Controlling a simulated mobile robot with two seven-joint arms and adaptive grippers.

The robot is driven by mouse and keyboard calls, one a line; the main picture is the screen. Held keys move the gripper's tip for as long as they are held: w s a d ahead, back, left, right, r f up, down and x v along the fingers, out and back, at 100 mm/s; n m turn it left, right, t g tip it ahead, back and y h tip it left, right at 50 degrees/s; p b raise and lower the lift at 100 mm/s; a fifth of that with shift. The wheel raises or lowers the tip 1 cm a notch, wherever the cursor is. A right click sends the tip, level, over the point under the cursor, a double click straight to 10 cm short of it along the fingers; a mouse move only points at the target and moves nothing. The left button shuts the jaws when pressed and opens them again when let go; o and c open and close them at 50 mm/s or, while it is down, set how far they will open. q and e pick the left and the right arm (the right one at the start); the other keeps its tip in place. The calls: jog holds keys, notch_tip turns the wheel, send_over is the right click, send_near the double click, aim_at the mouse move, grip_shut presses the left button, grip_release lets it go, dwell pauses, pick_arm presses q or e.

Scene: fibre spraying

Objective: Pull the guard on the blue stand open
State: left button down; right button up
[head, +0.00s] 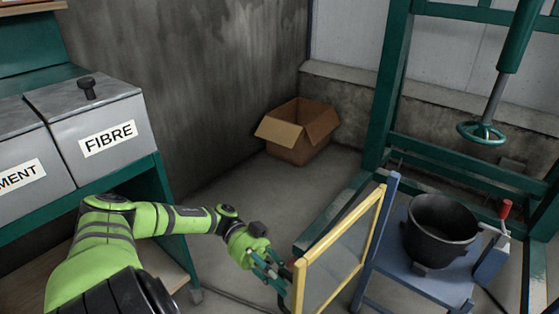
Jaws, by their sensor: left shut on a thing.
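The guard (338,262) is a clear panel in a yellow frame. It stands upright, hinged along a blue post (376,240) of the blue stand (437,283), and its free edge points toward the left and front. My left gripper (284,281), on the green arm from the left, is at the near left edge of the guard, shut on it. The exact grip point is small and partly hidden by the fingers. A black pot (440,232) sits on the stand. My right gripper is not in view.
A green press frame (388,90) with a handwheel (482,133) rises behind the stand. A red-handled lever (504,213) is at the stand's right. An open cardboard box (297,148) lies by the wall. Grey bins, one labelled FIBRE (107,138), stand at left. Some floor between is clear.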

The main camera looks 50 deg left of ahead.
pick_arm(q)
jog(key=c, duration=1.1)
grip_release()
jog(key=shift+w+a, duration=0.1)
jog(key=shift+a, duration=3.65)
